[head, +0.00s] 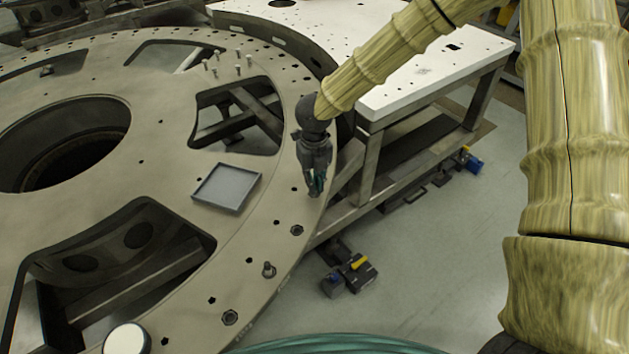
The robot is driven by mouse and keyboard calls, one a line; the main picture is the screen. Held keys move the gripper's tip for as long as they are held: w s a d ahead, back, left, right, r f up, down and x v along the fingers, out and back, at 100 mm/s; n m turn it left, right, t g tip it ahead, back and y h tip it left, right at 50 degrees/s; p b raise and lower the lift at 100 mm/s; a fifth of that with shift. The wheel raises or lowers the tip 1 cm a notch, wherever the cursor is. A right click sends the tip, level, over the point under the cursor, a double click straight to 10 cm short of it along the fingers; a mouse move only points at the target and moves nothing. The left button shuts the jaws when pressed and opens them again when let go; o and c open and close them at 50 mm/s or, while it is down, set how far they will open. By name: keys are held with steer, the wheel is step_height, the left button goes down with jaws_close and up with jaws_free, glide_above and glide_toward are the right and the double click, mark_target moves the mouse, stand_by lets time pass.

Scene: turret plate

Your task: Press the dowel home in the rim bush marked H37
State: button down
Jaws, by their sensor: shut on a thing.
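My gripper (316,192) points down over the right-hand rim of the large grey turret plate (185,165). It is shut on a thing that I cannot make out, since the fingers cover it. A dark teal patch shows at the fingers. Whether the held thing touches the plate is hidden. A small metal pin (268,268) stands in a rim fitting in front of the gripper. Rim bushes show at two places, one nearer the gripper (297,230) and one at the front (230,317). No H37 marking is readable, so I cannot tell which bush it is.
A shallow grey tray (227,188) lies on the plate left of my gripper. Several upright pins (238,70) stand farther back. Large cut-outs open through the plate. A white-topped bench (440,75) stands at the right, behind my arm. A white round thing (127,339) is at the front.

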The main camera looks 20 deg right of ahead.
steer(key=shift+f, duration=0.8)
stand_by(1.7)
steer(key=c, duration=1.6)
jaws_free()
steer(key=shift+o, duration=0.2)
steer(key=shift+r, duration=0.1)
step_height(320, 180, up, 7)
steer(key=p, duration=0.6)
steer(key=shift+s, duration=0.1)
